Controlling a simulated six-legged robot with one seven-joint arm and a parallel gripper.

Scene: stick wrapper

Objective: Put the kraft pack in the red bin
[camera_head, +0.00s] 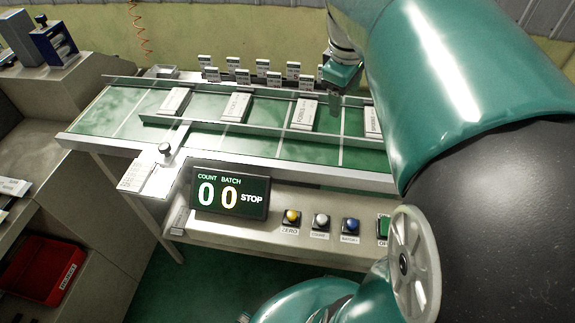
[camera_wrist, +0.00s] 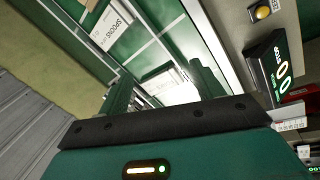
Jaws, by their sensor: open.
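The red bin (camera_head: 42,270) sits low at the far left in the head view, with a white label on its front. I cannot pick out a brown kraft pack; the packs lying on the belt look white or pale, such as the one at the left (camera_head: 174,101) and the one in the middle (camera_head: 304,113). My gripper (camera_head: 335,98) hangs over the right part of the belt, partly hidden by my arm. In the wrist view it (camera_wrist: 160,84) is open, with a bright pale shape beyond its fingers. A pack printed "SPOONS" (camera_wrist: 113,28) lies to the upper left there.
A green belt (camera_head: 90,112) with metal rails runs across the table. Several small labelled cards or packs (camera_head: 243,76) stand along its back. A counter display (camera_head: 230,192) reading "00 STOP" and several buttons (camera_head: 292,217) stand at the front. A side bench (camera_head: 40,135) is at the left.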

